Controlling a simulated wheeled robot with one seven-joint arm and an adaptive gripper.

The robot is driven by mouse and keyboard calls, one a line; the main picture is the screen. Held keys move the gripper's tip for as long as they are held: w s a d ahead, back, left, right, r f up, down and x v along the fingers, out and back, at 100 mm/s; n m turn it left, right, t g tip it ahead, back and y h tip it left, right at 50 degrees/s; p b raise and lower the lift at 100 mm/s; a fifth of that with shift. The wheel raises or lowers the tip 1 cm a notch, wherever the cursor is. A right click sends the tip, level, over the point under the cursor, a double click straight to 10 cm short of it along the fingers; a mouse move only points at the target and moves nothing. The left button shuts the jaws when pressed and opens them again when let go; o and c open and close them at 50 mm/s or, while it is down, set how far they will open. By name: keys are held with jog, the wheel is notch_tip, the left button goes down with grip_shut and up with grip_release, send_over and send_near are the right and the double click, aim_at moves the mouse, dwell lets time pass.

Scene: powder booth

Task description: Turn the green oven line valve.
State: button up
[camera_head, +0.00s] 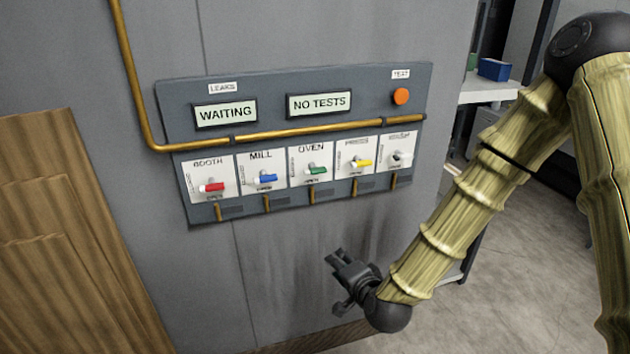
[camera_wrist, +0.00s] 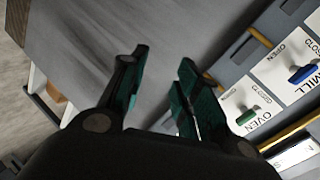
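The green oven valve (camera_head: 317,170) is the middle one in a row of coloured valves on the grey wall panel. Its handle lies roughly level on a white plate labelled OVEN. It also shows at the right of the wrist view (camera_wrist: 246,117), beside the right finger. My gripper (camera_head: 338,268) is below the panel, under and slightly right of the green valve, apart from it. In the wrist view my gripper (camera_wrist: 163,60) has its two fingers spread, with nothing between them.
The red booth valve (camera_head: 211,187) and blue mill valve (camera_head: 266,179) are left of the green one. A yellow valve (camera_head: 361,163) and a white valve (camera_head: 401,157) are to its right. A brass pipe (camera_head: 290,131) crosses above. Displays read WAITING (camera_head: 225,112) and NO TESTS (camera_head: 319,103).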

aim_at(317, 173)
jog(key=w+a+r+m+t+y+b, duration=0.1)
jog(key=w+r+m+t, duration=0.15)
jog(key=r, duration=0.65)
jog(key=w+a+r+m+t+b, duration=0.1)
jog(key=w+a+r+m+t, duration=0.15)
jog(key=r, duration=0.55)
jog(key=shift+n, duration=0.5)
jog(key=x, duration=0.3)
jog(key=p+x, duration=0.1)
jog(key=x, duration=0.7)
jog(key=shift+w+d+r+p, duration=0.2)
jog(key=shift+w+r+p, duration=0.1)
jog(key=shift+r+p, duration=0.05)
grip_shut()
